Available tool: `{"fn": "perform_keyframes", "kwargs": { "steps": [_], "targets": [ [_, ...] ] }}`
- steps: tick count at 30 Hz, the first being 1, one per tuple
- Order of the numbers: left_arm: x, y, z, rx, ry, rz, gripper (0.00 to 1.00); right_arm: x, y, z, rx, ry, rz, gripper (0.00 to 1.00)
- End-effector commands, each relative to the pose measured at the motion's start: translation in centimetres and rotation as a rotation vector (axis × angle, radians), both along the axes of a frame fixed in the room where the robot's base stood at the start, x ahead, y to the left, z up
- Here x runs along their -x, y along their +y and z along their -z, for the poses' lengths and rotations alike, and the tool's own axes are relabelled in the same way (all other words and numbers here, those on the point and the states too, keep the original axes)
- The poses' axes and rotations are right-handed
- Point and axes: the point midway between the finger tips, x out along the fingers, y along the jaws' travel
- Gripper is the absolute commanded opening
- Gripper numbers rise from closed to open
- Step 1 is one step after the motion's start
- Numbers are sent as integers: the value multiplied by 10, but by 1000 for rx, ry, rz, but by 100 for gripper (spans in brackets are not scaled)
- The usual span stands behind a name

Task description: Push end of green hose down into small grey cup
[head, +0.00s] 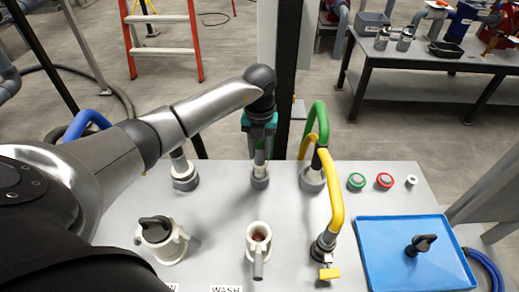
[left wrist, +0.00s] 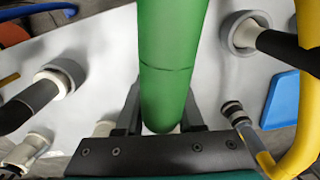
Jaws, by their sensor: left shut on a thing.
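The green hose (head: 320,112) arches up behind the panel's yellow hose in the head view. In the left wrist view a thick straight length of the green hose (left wrist: 170,65) runs down between my fingers. My left gripper (head: 260,158) points down, shut on the green hose; it also shows in the left wrist view (left wrist: 160,118). It is directly above a small grey cup (head: 260,183) in the back row. The hose's lower end is largely hidden by the gripper, so I cannot tell how deep it sits. My right gripper is not in view.
Other grey collars (head: 185,182) stand left and right of the cup. The yellow hose (head: 336,195) is close on the right. A white cup fitting (head: 258,232), a black-knobbed valve (head: 155,230) and a blue tray (head: 375,262) are in front.

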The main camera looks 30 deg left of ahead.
Motion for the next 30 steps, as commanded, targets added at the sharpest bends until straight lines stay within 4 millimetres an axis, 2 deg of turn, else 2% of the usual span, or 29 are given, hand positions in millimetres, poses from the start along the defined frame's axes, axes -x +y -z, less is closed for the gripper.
{"fn": "perform_keyframes", "kwargs": {
  "steps": [30],
  "targets": [
    [0, 0, 26, 1, -1, 0, 0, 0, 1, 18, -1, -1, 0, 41]
  ]
}}
